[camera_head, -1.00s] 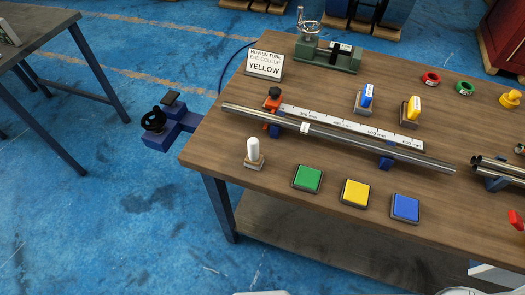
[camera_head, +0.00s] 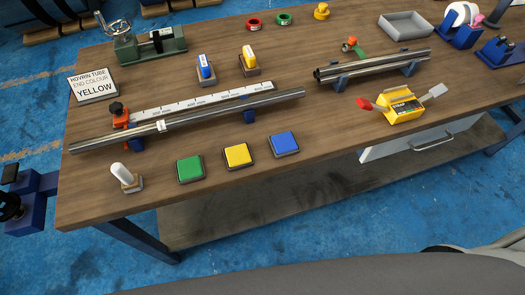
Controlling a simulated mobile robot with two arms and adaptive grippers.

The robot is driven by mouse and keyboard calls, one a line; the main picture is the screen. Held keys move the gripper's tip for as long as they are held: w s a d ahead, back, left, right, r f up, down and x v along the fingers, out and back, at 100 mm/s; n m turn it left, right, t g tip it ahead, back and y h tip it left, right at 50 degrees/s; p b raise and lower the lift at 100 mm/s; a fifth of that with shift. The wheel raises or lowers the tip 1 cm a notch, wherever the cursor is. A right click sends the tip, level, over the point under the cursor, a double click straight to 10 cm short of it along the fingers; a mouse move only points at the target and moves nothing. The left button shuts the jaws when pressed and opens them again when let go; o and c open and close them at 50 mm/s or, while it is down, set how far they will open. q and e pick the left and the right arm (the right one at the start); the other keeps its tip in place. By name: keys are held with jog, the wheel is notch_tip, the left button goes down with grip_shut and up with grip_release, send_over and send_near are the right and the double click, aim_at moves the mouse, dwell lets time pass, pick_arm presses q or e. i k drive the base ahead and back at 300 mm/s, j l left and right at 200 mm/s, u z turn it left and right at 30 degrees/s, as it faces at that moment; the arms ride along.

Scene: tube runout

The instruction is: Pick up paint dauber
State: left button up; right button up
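The paint dauber (camera_head: 120,172) looks like a white, round-tipped stick standing in a small light wooden block at the front left of the workbench. It leans slightly in the picture. Three square pads sit to its right: green (camera_head: 190,169), yellow (camera_head: 237,155) and blue (camera_head: 283,143). A sign (camera_head: 94,86) at the left reads "YELLOW" for the end colour. Neither of my grippers shows in the head view, and nothing touches the dauber.
A long metal tube (camera_head: 215,114) rests on blue supports behind the dauber, beside a white ruler. Blue (camera_head: 206,68) and yellow (camera_head: 249,58) bottle-like items stand behind it. A yellow box (camera_head: 404,108) with a red-knobbed lever is at right. The bench surface around the dauber is clear.

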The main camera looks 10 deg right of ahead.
aim_at(130, 183)
jog(key=u, duration=1.05)
